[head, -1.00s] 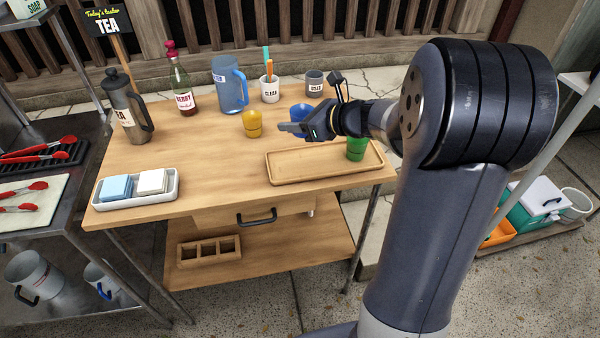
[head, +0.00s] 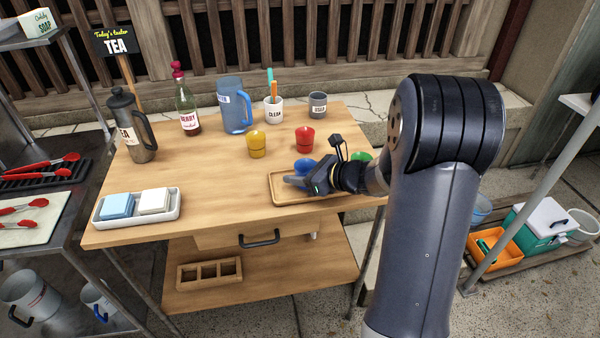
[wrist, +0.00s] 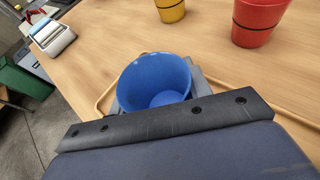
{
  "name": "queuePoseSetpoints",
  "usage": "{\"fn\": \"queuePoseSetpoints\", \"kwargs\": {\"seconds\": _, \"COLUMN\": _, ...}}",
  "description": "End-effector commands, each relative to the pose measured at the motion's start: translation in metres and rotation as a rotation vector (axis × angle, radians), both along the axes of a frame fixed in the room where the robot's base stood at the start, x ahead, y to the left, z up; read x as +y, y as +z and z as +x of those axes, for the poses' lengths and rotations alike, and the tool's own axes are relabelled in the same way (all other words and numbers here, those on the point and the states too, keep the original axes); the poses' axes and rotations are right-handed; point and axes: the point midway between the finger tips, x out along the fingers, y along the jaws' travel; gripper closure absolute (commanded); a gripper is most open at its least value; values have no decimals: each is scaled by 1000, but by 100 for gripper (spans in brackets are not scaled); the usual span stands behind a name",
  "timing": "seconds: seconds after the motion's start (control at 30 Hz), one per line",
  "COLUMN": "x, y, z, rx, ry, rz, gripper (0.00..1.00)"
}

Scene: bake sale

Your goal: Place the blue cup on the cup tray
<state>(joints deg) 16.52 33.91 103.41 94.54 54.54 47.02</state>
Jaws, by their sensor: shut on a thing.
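The blue cup (head: 304,166) is upright in my gripper (head: 298,182), which is shut on it. In the wrist view the blue cup (wrist: 155,82) is seen from above, open and empty, with its lower side hidden by the gripper. The cup is at the left part of the wooden cup tray (head: 279,196). I cannot tell whether its base touches the tray. The tray's rim (wrist: 106,92) also shows in the wrist view. A green cup (head: 361,156) stands at the tray's right part, mostly hidden by my arm.
Behind the tray stand a yellow cup (head: 257,145) and a red cup (head: 305,139). Farther back are a blue pitcher (head: 234,107), a white CLEAN cup (head: 273,112) and a grey cup (head: 318,104). A white sponge dish (head: 137,214) is at the left. The table between dish and tray is clear.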

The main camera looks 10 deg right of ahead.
Motion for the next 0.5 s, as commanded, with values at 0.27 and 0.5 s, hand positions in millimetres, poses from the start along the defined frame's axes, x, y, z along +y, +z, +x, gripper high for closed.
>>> {"fn": "queuePoseSetpoints", "kwargs": {"seconds": 0.27, "x": 0, "y": -3, "z": 0, "rx": 0, "ry": 0, "rz": 0, "gripper": 45}}
{"fn": "queuePoseSetpoints", "kwargs": {"seconds": 0.5, "x": -1, "y": -3, "z": 1, "rx": -1, "ry": -1, "rz": -1, "gripper": 32}}
